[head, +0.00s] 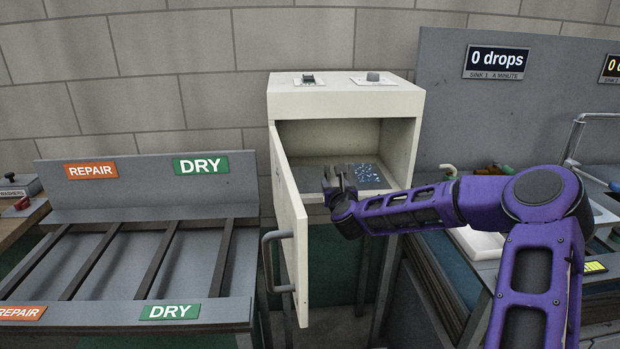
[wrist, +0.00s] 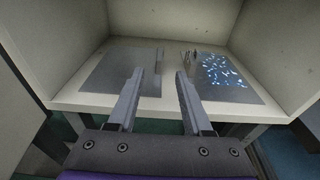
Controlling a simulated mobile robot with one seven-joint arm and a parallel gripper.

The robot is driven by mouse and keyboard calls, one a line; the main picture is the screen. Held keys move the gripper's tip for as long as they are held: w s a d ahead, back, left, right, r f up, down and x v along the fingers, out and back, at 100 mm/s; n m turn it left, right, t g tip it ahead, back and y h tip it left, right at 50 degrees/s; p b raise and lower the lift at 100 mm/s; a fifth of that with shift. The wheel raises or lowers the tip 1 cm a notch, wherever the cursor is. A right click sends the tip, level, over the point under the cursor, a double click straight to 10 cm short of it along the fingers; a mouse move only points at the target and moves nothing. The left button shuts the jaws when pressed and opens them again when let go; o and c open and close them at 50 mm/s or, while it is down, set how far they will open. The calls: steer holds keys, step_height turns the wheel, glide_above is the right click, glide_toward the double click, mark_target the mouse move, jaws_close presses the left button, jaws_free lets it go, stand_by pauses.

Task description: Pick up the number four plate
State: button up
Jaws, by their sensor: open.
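An open-front cream cabinet (head: 347,105) holds two flat grey plates side by side on its floor. In the wrist view the left plate (wrist: 112,72) is plain, and the right plate (wrist: 245,93) has a patch of bright blue-white specks, which also shows in the head view (head: 370,174). A small upright piece stands at the inner edge of each. I can read no number on either, so I cannot tell which is number four. My gripper (wrist: 160,72) is open and empty at the cabinet mouth; its fingers point inward, between the plates.
The cabinet door (head: 289,230) stands swung open at the left, with a grey handle (head: 277,262). A slatted rack (head: 150,255) labelled REPAIR and DRY is left of it. A sink bench with a "0 drops" display (head: 496,62) is at the right.

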mark_target(329, 172)
steer(key=w, duration=0.3)
steer(key=w+f, duration=0.1)
steer(key=w, duration=0.2)
steer(key=w+f, duration=0.1)
steer(key=w, duration=0.2)
steer(key=shift+w, duration=0.35)
jaws_close()
steer(key=shift+r, duration=0.15)
